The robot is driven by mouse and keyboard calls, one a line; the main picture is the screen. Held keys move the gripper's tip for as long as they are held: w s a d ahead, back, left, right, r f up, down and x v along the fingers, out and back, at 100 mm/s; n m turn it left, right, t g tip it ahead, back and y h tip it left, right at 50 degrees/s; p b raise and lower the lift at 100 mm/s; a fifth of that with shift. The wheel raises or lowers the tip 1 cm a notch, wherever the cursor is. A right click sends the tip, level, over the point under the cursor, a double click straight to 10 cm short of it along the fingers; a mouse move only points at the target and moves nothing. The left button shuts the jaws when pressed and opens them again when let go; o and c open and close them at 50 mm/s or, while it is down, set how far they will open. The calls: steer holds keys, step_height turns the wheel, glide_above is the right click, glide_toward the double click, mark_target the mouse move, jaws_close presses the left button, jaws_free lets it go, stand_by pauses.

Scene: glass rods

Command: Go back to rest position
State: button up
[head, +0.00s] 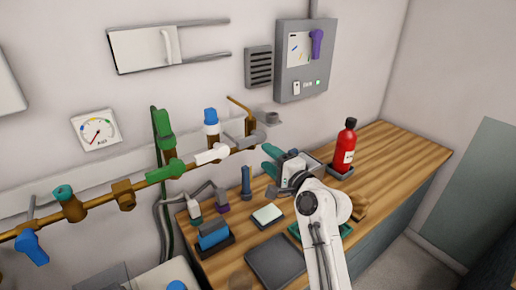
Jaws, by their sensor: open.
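My gripper (268,161) is at the end of my white arm, above the back of the wooden workbench (400,150). Its teal fingers point left, towards the wall and the brass pipe (100,202). The fingers are apart and I see nothing between them. The gripper is just right of the grey end piece of the pipe; I cannot tell the exact gap. My arm reaches up from the bottom of the view and hides part of the bench.
A red bottle (346,150) stands in a grey tray (341,171) right of my gripper. A blue upright block (246,182), a white-topped block (267,214) and a dark flat plate (275,261) are on the bench. The bench's right end is clear.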

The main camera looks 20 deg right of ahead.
steer(key=s+d+f+n+g+h, duration=0.3)
steer(key=s+f+n+g, duration=0.6)
steer(key=s+f, duration=1.3)
steer(key=s+d+f+n+g+h, duration=0.1)
steer(key=s+n+g, duration=0.1)
steer(key=s, duration=1)
steer(key=s+d+f+n+g+h, duration=0.1)
steer(key=s+g, duration=0.4)
steer(key=s, duration=0.8)
steer(key=shift+s+d+f+n+h, duration=0.15)
steer(key=shift+d+f+n+h, duration=0.25)
steer(key=shift+d+f+n, duration=0.5)
steer(key=shift+a+r, duration=0.1)
steer(key=shift+a, duration=0.05)
